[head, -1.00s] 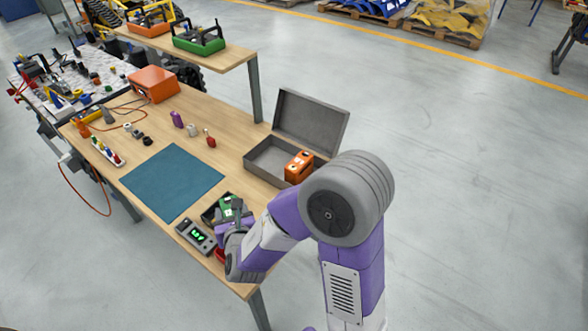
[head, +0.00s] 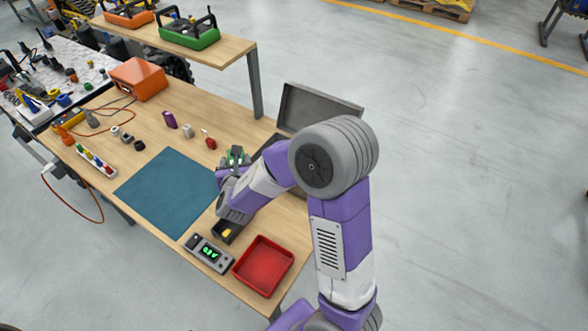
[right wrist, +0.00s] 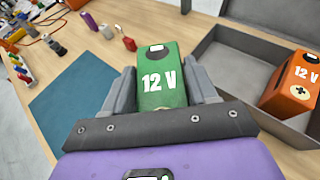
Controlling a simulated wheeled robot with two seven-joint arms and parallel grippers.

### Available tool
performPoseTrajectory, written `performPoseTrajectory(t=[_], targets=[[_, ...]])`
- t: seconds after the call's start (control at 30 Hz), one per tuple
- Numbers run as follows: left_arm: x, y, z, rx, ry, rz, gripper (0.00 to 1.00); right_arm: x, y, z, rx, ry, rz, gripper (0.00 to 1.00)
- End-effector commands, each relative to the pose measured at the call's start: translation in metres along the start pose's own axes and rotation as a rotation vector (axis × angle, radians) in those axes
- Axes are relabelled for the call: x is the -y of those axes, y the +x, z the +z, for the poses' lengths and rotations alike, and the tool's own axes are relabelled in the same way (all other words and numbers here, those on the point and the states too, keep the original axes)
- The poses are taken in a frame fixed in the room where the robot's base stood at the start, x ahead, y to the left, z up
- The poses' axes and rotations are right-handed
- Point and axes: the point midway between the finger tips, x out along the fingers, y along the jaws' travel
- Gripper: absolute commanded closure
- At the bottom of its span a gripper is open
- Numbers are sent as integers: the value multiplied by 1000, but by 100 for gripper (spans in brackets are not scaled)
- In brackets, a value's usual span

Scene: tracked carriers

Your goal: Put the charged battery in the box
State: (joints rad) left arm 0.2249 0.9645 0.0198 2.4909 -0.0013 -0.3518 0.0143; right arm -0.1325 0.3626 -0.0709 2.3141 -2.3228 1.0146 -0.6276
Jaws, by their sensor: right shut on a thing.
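My right gripper (right wrist: 160,82) is shut on a green battery marked 12 V (right wrist: 160,98), its fingers on both sides. In the head view the green battery (head: 236,155) shows just beyond the gripper, above the table between the teal mat and the box. The grey box (head: 318,106) stands open with its lid up; my arm covers much of it. In the right wrist view, an orange 12 V battery (right wrist: 294,88) lies in the box's tray, right of the green one. My left gripper is out of view.
An empty red tray (head: 263,265) sits at the table's front edge. The teal mat (head: 168,190) is bare. Small purple, white and red items stand behind it. A raised shelf (head: 235,55) with a green carrier is at the back.

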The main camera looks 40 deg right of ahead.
Motion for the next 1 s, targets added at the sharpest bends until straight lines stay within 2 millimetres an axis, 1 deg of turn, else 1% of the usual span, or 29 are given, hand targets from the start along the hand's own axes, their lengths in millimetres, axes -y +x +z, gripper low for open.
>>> performPoseTrajectory(t=[0.03, 0.2, 0.3, 0.4, 0.5, 0.6, 0.67, 0.9, 1.0], targets=[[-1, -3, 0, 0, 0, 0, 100, 14, 14, 13, 9, 22, -44, 100], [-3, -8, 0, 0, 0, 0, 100, 62, 52, 36, 8, 73, -171, 100], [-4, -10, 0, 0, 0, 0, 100, 89, 69, 47, 7, 98, -232, 100], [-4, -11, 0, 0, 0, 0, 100, 111, 80, 55, 7, 117, -278, 100], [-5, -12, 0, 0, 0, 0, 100, 126, 88, 60, 7, 129, -310, 100], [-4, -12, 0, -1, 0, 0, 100, 135, 92, 60, 7, 136, -327, 100], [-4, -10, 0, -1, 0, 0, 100, 137, 96, 56, 6, 138, -332, 100], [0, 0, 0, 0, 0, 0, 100, 139, 111, 19, 4, 137, -335, 100], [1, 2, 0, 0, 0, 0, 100, 138, 115, 9, 5, 137, -333, 100]])
